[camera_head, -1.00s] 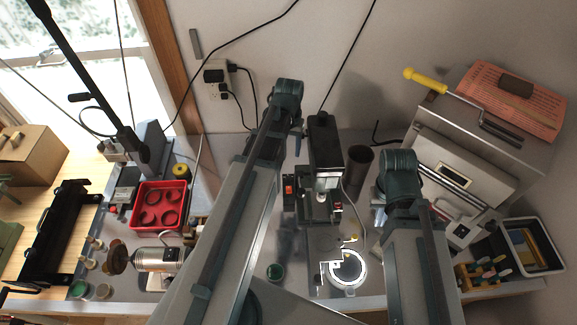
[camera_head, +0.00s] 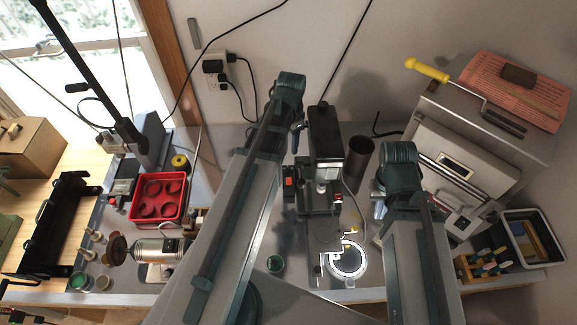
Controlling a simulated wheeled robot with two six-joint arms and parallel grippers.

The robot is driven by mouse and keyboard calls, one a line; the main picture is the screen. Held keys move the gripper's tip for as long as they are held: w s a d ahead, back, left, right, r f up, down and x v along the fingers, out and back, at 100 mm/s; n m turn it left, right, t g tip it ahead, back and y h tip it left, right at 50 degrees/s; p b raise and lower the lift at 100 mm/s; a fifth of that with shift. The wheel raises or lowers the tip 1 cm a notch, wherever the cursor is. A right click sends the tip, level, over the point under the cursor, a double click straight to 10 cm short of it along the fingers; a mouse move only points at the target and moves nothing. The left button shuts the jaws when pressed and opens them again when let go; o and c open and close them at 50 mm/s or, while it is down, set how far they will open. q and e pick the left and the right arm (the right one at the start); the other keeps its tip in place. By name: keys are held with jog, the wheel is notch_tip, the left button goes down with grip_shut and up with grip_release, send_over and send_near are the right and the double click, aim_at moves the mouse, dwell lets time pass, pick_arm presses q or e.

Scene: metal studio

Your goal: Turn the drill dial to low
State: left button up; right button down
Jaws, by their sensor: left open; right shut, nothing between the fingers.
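A small drill press (camera_head: 325,133) with a black top stands upright on the bench, right of the picture's middle. An orange-red switch (camera_head: 288,183) shows at its left side, beside my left arm. I cannot make out a dial or its setting. My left arm reaches up from the bottom, with its elbow left of the drill press. My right arm rises to the right of it, with its elbow lower and beside the dark cup. Both forearms point away behind the elbows, and the fingers of both grippers are hidden.
A dark cup (camera_head: 359,160) stands right of the drill press. A bright ring-shaped piece (camera_head: 347,262) lies in front. A red tray (camera_head: 158,199) and a metal cylinder (camera_head: 160,251) are at left. A large metal box (camera_head: 470,150) and a black-and-white bin (camera_head: 533,240) are at right.

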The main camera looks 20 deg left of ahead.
aim_at(288, 167)
pick_arm(q)
jog(key=f+b, duration=1.2)
jog(key=f, duration=0.1)
jog(key=shift+w+a, duration=0.1)
jog(key=shift+a, duration=0.1)
pick_arm(e)
notch_tip(288, 167, down, 13)
pick_arm(q)
grip_shut()
